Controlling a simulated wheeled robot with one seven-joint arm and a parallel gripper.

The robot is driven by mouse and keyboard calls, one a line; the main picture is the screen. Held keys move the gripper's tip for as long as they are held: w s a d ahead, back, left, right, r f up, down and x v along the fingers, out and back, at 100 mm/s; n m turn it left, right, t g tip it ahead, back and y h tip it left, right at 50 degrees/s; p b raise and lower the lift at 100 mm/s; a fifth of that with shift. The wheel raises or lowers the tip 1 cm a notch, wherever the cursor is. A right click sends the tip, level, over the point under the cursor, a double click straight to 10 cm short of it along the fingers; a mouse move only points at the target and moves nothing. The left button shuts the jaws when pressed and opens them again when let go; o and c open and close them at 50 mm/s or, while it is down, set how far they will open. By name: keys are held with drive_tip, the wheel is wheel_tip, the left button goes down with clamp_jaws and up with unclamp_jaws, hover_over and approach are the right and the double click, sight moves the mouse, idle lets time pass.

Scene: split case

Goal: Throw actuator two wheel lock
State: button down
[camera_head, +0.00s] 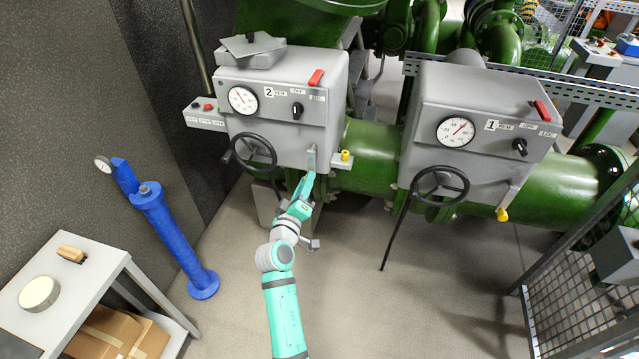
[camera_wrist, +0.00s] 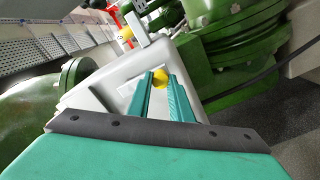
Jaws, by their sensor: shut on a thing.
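Actuator two (camera_head: 275,105) is a grey box marked 2, with a dial, a black selector knob and a red handle on top. Its dark handwheel (camera_head: 254,152) is on the lower left of the front. The wheel lock shows as a yellow knob (camera_head: 346,155) on a grey arm at the lower right, sticking out sideways. In the wrist view the yellow knob (camera_wrist: 160,79) appears between the fingertips. The exact contact is hidden.
Actuator one (camera_head: 470,105) stands to the right, its yellow-tipped lever (camera_head: 502,214) hanging down. A blue post (camera_head: 170,230) and a table (camera_head: 75,285) are at left. A mesh fence (camera_head: 580,290) is at right. The floor between is mostly clear.

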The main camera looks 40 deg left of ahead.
idle(0.5)
drive_tip(key=c, duration=1.6)
unclamp_jaws()
drive_tip(key=v, duration=1.1)
drive_tip(key=shift+f, duration=0.1)
